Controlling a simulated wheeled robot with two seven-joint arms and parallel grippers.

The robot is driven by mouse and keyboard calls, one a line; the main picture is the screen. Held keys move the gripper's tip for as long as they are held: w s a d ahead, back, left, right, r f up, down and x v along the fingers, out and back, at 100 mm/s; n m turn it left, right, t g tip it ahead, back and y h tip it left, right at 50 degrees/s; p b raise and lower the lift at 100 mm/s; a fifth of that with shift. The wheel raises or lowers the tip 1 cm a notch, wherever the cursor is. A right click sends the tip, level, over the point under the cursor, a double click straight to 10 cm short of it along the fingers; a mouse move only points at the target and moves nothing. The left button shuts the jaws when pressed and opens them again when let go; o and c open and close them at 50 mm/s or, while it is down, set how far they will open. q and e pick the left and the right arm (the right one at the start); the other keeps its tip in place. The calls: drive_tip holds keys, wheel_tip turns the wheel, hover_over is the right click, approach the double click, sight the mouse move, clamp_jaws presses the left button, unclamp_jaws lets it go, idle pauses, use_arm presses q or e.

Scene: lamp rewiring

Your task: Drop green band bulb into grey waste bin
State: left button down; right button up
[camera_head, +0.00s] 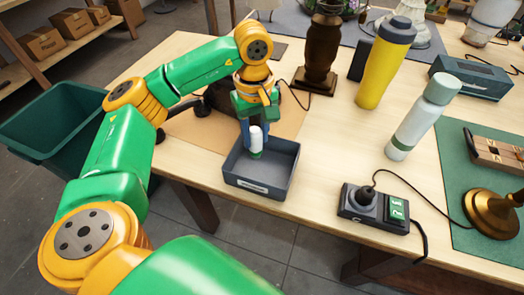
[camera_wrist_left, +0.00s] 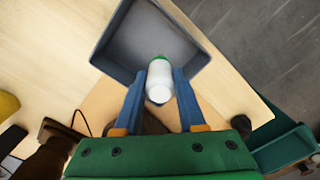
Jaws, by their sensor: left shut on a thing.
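The green band bulb (camera_head: 256,139) is white with a green band at its lower end. My left gripper (camera_head: 251,128) is shut on it, with one blue finger on each side. The bulb hangs upright over the open grey waste bin (camera_head: 268,187), a shallow box at the table's front edge. In the left wrist view the bulb (camera_wrist_left: 159,84) sits between the fingertips (camera_wrist_left: 160,88), with its green end towards the empty floor of the bin (camera_wrist_left: 105,35). I cannot tell whether the bulb touches the bin floor. My right gripper is in neither view.
A large dark green bin (camera_head: 62,128) stands left of the table. Bare wood lies right of the grey bin.

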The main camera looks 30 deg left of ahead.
use_arm(q)
drive_tip(key=shift+f, duration=0.2)
drive_tip(key=shift+c, duration=2.1)
unclamp_jaws()
drive_tip(key=shift+d, duration=0.1)
wheel_tip(320, 180, up, 7)
drive_tip(key=shift+r+p, duration=0.15)
drive_tip(key=shift+p, duration=0.4)
